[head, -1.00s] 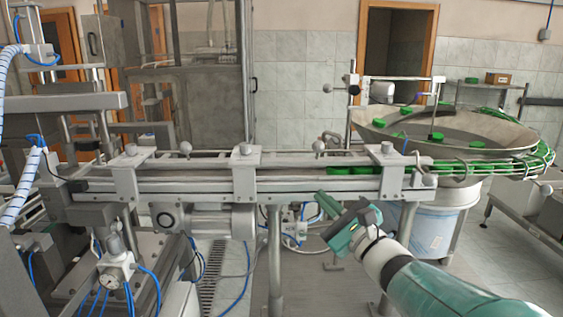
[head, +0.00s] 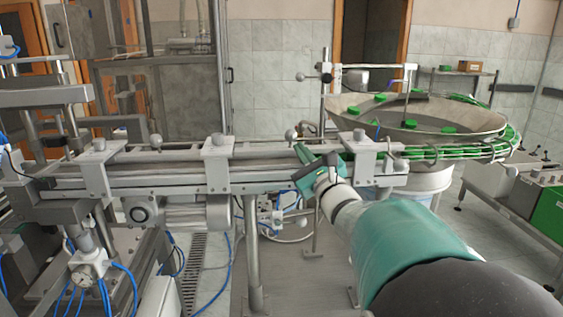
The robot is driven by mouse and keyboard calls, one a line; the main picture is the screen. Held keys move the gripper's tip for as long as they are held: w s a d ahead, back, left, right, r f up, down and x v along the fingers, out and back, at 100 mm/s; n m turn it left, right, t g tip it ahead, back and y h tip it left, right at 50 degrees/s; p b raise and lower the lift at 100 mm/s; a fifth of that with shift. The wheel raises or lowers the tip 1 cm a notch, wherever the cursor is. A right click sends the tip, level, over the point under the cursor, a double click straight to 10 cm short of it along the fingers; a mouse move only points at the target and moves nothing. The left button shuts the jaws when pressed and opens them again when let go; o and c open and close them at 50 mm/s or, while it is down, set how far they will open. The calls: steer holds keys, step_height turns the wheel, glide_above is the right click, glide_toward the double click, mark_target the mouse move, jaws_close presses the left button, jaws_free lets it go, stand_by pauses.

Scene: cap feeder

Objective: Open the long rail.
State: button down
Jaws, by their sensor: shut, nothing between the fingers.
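The long rail (head: 262,166) is a grey metal bar along the conveyor, running across the picture below the clamp brackets. One bracket (head: 217,165) stands at its middle and another (head: 363,160) near its right end. My gripper (head: 302,153) is green and comes in from the lower right. Its tip overlaps the rail's front between these two brackets. It is shut with nothing held. I cannot tell whether it touches the rail, and it hides a short piece of it.
A round bowl feeder (head: 470,122) with green caps stands behind the right end, with a wire chute (head: 450,152) leading to the conveyor. A control box (head: 549,213) is at the far right. Floor (head: 300,265) shows below the rail.

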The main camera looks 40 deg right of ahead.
steer(key=shift+w+r, duration=0.15)
stand_by(0.4)
steer(key=shift+r+m+g, duration=0.2)
steer(key=shift+m+g, duration=0.1)
steer(key=shift+g, duration=0.2)
